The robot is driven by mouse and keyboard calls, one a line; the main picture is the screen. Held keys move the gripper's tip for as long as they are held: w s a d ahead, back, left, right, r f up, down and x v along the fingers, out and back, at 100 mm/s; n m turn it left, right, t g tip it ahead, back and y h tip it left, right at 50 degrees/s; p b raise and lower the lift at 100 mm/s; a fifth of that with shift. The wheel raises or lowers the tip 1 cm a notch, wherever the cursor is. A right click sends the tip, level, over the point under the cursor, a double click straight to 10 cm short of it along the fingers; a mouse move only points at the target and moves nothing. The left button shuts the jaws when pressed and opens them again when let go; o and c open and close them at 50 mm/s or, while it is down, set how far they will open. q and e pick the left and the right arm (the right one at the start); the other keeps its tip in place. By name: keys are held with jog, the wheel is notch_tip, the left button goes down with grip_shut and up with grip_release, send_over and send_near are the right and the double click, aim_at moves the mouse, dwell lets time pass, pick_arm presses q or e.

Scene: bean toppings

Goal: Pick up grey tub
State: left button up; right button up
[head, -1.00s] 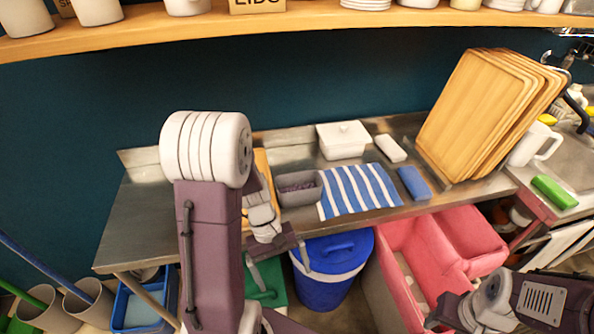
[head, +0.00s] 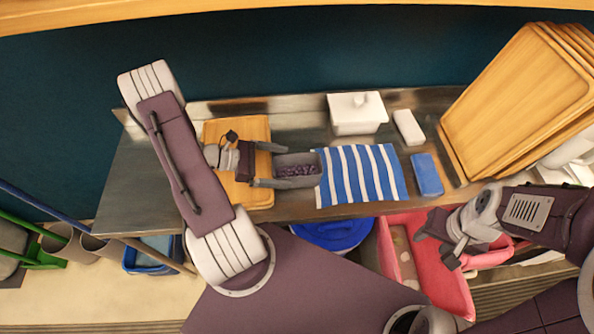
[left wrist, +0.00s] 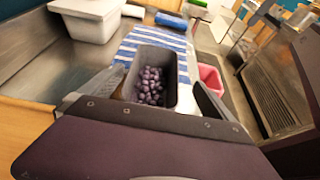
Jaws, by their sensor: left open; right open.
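The grey tub (head: 298,182) holds dark purple beans and sits on the metal counter, against the left edge of the blue-and-white striped cloth (head: 359,176). My left gripper (head: 267,166) is open, with its two fingers at the tub's left end. In the left wrist view the tub (left wrist: 172,68) lies ahead between my open left fingers (left wrist: 158,92), with the beans plainly visible. I cannot tell whether the fingers touch the tub. My right gripper (head: 434,243) is open and empty, over the pink bin at the lower right.
A wooden board (head: 262,130) lies under my left gripper. A white lidded box (head: 356,116), a white block (head: 408,127) and a blue block (head: 426,175) stand behind and right of the cloth. Large wooden trays (head: 510,100) lean at the right. The pink bin (head: 450,284) is below the counter.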

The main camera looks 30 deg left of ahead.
aim_at(297, 165)
pick_arm(q)
jog(key=shift+w+f, duration=0.15)
jog(key=shift+w, duration=0.15)
jog(key=shift+w+d+f, duration=0.1)
jog(key=shift+w+d, duration=0.15)
jog(key=shift+w, duration=0.05)
jog(key=p+x, duration=0.1)
jog(key=x, duration=0.3)
jog(key=shift+w+d+f, duration=0.1)
jog(key=shift+w+d, duration=0.05)
jog(key=shift+w, duration=0.05)
jog(key=c, duration=1.6)
notch_tip(297, 165, up, 10)
jog(key=shift+f, duration=0.1)
